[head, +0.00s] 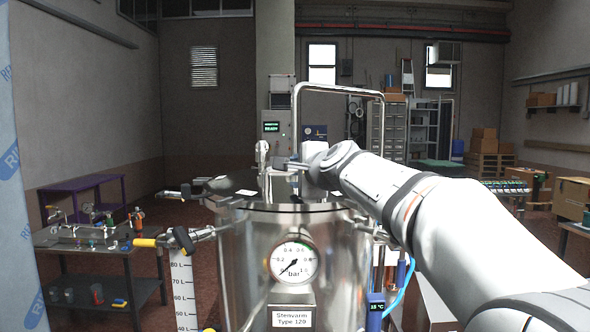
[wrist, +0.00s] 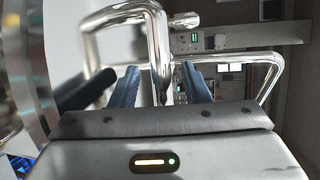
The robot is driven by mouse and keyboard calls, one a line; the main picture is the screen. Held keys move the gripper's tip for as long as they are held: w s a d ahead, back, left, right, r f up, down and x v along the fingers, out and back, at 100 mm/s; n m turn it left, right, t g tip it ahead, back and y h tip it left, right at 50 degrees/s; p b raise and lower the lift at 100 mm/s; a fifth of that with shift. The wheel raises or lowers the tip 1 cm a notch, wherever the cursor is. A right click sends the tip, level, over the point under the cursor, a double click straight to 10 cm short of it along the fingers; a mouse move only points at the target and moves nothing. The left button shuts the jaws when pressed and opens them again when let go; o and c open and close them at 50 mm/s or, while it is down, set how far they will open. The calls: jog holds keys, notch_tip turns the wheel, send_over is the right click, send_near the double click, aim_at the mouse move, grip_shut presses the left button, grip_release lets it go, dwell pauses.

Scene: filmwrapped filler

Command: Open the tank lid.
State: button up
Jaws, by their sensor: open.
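The shiny steel tank (head: 235,260) stands upright in front of me, with a round pressure gauge (head: 294,262) on its front. Its lid (head: 240,192) lies flat on the rim and looks closed. My arm reaches in from the right, and my gripper (head: 292,166) is over the lid. In the wrist view, the blue fingers of my gripper (wrist: 160,86) are apart, with a bent chrome handle bar (wrist: 156,45) passing between them. I see no clear grip on the bar, and cannot tell whether a finger touches it. The head view mostly hides this spot behind my gripper.
A tall bent steel tube (head: 340,88) rises behind the lid. Black-ended clamps (head: 184,240) and a yellow-handled valve (head: 145,243) stick out at the tank's left. A dark workbench (head: 120,283) stands left. A blue hose (head: 402,290) hangs right of the tank.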

jog(key=shift+x, duration=0.95)
jog(key=shift+c, duration=0.2)
grip_shut()
